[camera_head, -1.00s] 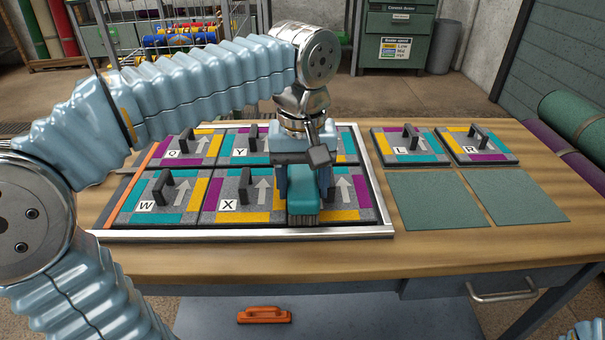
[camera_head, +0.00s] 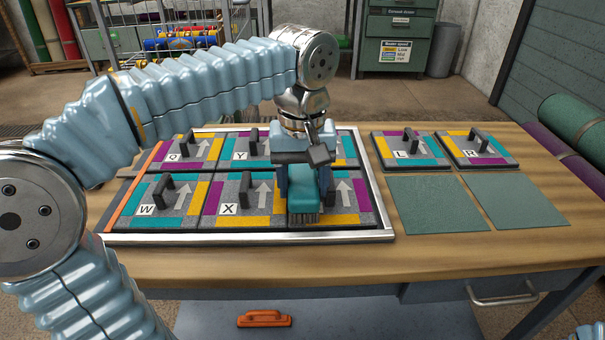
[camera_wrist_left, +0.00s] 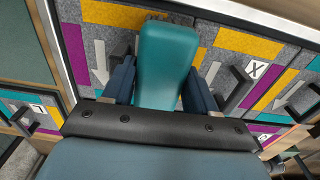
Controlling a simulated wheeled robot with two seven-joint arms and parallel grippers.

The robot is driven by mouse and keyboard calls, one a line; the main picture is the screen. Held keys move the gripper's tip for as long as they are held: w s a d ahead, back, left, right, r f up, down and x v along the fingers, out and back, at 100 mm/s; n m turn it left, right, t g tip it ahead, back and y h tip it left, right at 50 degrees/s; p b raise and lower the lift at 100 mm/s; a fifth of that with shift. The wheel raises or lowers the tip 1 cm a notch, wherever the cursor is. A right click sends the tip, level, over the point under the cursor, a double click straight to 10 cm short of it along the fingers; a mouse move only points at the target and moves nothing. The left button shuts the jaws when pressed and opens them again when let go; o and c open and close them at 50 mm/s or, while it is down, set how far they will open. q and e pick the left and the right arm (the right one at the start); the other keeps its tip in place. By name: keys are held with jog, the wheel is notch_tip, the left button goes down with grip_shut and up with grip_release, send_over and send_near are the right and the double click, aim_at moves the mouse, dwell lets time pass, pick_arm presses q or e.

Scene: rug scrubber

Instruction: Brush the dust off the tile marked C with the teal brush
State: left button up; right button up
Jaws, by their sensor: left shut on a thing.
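My left gripper (camera_head: 303,188) is shut on the teal brush (camera_head: 304,203), which points down over the front right tile (camera_head: 345,197) of the framed tray (camera_head: 240,238). The brush also shows in the left wrist view (camera_wrist_left: 166,62), between the two dark blue fingers. Its bristles are at or just above the tile's near part; I cannot tell if they touch. That tile shows grey, yellow and purple areas and a white arrow. My gripper and the brush hide its label, so no letter C is readable. I cannot make out dust on it.
Tiles L (camera_head: 402,154) and R (camera_head: 470,150) lie to the right, behind two bare green squares (camera_head: 435,203). An orange-handled tool (camera_head: 264,319) lies below the table.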

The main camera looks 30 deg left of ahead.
aim_at(302, 167)
pick_arm(q)
jog(key=shift+s+d+f, duration=0.1)
jog(key=shift+s+d, duration=0.2)
jog(key=shift+s, duration=0.25)
jog(key=shift+w+a+p, duration=0.2)
jog(key=shift+w+p, duration=0.1)
jog(key=shift+w, duration=0.1)
jog(key=w+a, duration=0.2)
jog(key=w, duration=0.1)
jog(key=shift+w+a+p, duration=0.15)
jog(key=shift+w+p, duration=0.15)
jog(key=shift+p, duration=0.1)
jog(key=shift+r, duration=2.4)
jog(key=o, duration=0.7)
jog(key=shift+c, duration=0.2)
jog(key=c, duration=0.7)
jog(key=shift+o, duration=0.2)
notch_tip(302, 167, up, 6)
